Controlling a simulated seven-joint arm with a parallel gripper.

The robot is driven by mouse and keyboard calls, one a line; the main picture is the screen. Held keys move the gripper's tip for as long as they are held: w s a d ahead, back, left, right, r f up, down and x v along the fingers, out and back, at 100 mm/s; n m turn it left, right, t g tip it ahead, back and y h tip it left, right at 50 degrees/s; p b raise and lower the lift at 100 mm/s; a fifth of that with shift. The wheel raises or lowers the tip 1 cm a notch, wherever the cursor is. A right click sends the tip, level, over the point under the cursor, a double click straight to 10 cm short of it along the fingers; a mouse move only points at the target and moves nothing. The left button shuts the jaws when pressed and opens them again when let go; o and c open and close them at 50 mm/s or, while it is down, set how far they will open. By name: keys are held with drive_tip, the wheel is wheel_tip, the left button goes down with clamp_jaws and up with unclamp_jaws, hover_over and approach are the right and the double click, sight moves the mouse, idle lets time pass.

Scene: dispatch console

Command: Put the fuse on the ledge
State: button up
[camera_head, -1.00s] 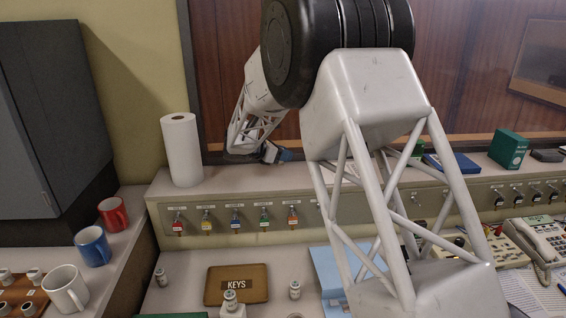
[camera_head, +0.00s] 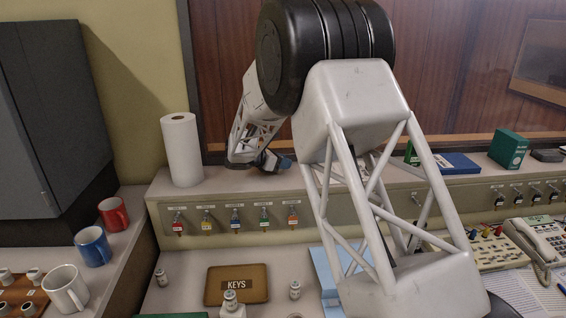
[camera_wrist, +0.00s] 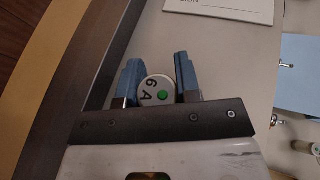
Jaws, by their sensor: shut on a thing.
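The fuse (camera_wrist: 153,91) shows in the wrist view as a round pale end with "6A" and a green dot. It sits between the blue fingertips of my gripper (camera_wrist: 160,84), which is shut on it. In the head view my gripper (camera_head: 272,162) is low over the back ledge (camera_head: 222,182), right of the paper roll.
A white paper roll (camera_head: 182,150) stands on the ledge left of my gripper. A blue book (camera_head: 457,163) and a green box (camera_head: 508,148) are farther right. Tagged keys (camera_head: 235,219) hang below the ledge, above a "KEYS" tray (camera_head: 236,299).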

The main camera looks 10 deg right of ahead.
idle(0.3)
drive_tip(key=o, duration=1)
drive_tip(key=shift+c, duration=0.2)
drive_tip(key=shift+a+r, duration=0.1)
drive_tip(key=shift+a, duration=0.05)
drive_tip(key=v, duration=1.1)
drive_tip(key=shift+s+a+r, duration=0.1)
drive_tip(key=shift+s+a, duration=0.05)
drive_tip(key=shift+a, duration=0.15)
drive_tip(key=shift+s+d, duration=0.1)
